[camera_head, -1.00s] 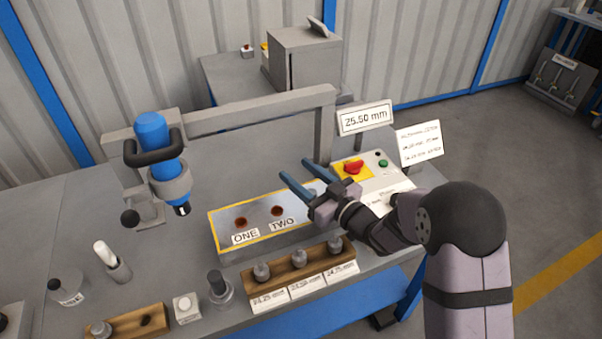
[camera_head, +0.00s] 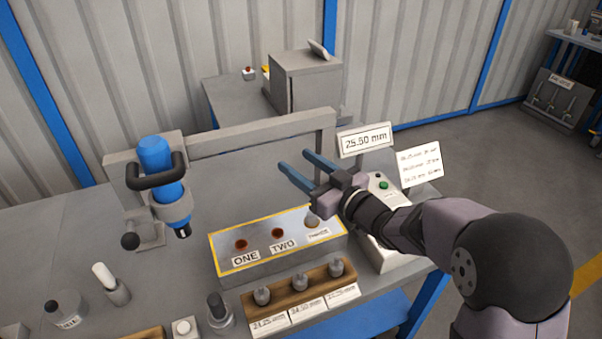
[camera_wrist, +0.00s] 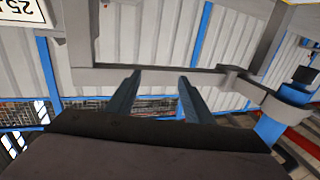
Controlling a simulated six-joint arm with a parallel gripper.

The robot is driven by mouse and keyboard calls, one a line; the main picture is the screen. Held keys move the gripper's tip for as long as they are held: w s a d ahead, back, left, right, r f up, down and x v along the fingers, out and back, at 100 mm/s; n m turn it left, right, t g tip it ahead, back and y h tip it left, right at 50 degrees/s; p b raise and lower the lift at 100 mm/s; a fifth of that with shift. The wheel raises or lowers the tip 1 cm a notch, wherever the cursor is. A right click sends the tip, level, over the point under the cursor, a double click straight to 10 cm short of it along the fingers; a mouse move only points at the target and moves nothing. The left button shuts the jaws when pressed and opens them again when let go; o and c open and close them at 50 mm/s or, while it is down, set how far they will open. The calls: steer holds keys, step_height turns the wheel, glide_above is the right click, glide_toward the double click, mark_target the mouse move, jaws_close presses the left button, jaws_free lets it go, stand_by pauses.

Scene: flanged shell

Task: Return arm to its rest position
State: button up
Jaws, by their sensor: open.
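My gripper (camera_head: 302,169) is raised above the right part of the bench, with its two blue fingers spread and nothing between them. It points up and to the left, toward the grey overhead rail. In the wrist view my gripper (camera_wrist: 156,88) is also open and empty, with the rail and the corrugated wall beyond it.
The grey rail (camera_head: 255,137) and the 25.50 mm sign (camera_head: 364,140) stand close to my fingers. A blue tool (camera_head: 157,170) hangs at the left. A wooden rack (camera_head: 281,302) with metal plugs sits at the bench front. A white notice (camera_head: 418,164) stands right.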

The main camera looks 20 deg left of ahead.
steer(key=shift+r, duration=0.1)
stand_by(0.6)
